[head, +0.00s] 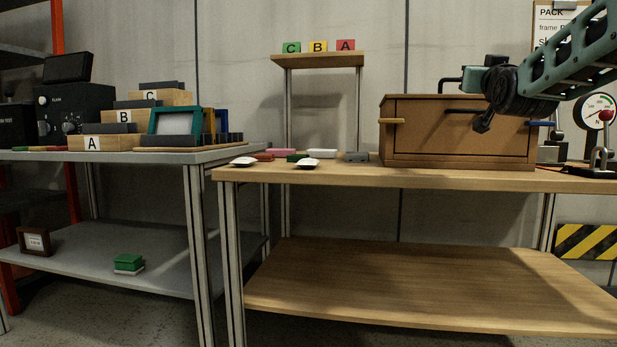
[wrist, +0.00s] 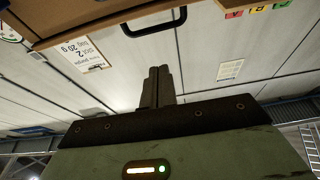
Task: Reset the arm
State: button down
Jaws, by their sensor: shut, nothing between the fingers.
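My arm comes in from the upper right of the head view. My gripper (head: 482,126) hangs in front of the brown wooden box (head: 430,138) on the wooden table. In the wrist view my gripper (wrist: 159,72) has its two fingers together, with nothing between them. The wrist view is tilted, and the box (wrist: 75,20) with its black handle (wrist: 155,27) shows at the top. I cannot tell from the head view whether the gripper touches the box.
A shelf (head: 318,60) carries lettered cubes.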

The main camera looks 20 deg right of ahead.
jog(key=w+a+f+n+g+y+p, duration=0.25)
jog(key=a+f+y, duration=0.35)
jog(key=a, duration=0.4)
jog(key=w+a+f+n+g+y+p, duration=0.1)
jog(key=w+a+f+n+y+p, duration=0.15)
jog(key=a+f, duration=0.6)
jog(key=s+a+f+n+g+y+p, duration=0.15)
jog(key=a+f, duration=0.25)
jog(key=a, duration=0.4)
jog(key=s+a+f+n+g+y, duration=0.1)
jog(key=s+a+f+g+y, duration=0.25)
jog(key=a, duration=0.45)
jog(key=s+a+f+n+g+h+p, duration=0.1)
jog(key=s+a+f+n+g+p, duration=0.35)
jog(key=s, duration=0.85)
jog(key=s+a+f+n+g+p, duration=0.15)
jog(key=s+a+f+g, duration=0.45)
jog(key=s, duration=0.7)
notch_tip(320, 180, up, 36)
jog(key=s+p, duration=0.2)
jog(key=p, duration=3.5)
jog(key=shift+d+r+n+t, duration=0.25)
jog(key=shift+d+n+t, duration=0.05)
jog(key=shift+n, duration=0.05)
